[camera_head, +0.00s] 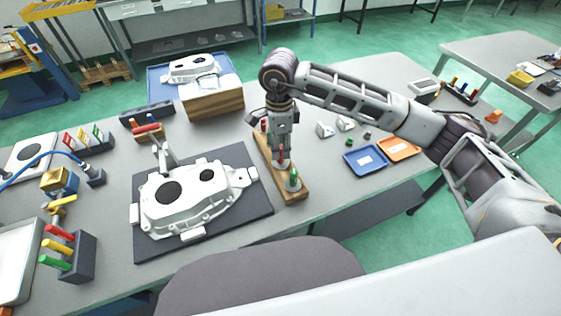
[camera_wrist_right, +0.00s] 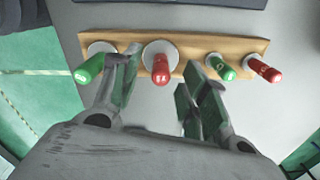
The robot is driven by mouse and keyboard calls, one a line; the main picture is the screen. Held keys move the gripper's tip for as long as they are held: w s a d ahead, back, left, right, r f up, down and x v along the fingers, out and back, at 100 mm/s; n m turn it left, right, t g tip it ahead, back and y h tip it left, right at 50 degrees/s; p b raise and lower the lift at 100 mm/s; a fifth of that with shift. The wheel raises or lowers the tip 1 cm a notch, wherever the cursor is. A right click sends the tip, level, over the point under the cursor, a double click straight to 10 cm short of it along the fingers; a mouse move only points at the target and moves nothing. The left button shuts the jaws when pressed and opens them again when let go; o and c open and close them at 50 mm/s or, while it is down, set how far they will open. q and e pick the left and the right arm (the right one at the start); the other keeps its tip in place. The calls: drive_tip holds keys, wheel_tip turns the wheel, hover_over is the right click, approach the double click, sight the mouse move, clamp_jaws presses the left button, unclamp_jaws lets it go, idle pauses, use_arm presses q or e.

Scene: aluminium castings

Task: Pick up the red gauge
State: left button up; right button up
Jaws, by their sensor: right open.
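A wooden rack (camera_head: 291,197) on the table holds red and green gauges in a row. It also shows in the right wrist view (camera_wrist_right: 205,42). A red gauge (camera_wrist_right: 161,66) on a round grey base stands in it, between the fingers of my open right gripper (camera_wrist_right: 160,82), apart from both. In the head view this red gauge (camera_head: 282,153) shows partly below my right gripper (camera_head: 281,160), which points down over the rack. Another red gauge (camera_wrist_right: 263,70) stands at the rack's right end in the wrist view. My left gripper is out of view.
Green gauges (camera_wrist_right: 89,69) (camera_wrist_right: 222,66) stand close on either side of the fingers. A white casting (camera_head: 185,198) lies on a dark mat (camera_head: 259,204) left of the rack. Blue (camera_head: 366,160) and orange (camera_head: 399,148) trays lie to the right.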

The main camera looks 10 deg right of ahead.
drive_tip(key=shift+f, duration=0.15)
drive_tip(key=shift+w+d+f+p, duration=0.1)
drive_tip(key=shift+f+p, duration=0.3)
drive_tip(key=shift+f, duration=2.1)
clamp_jaws()
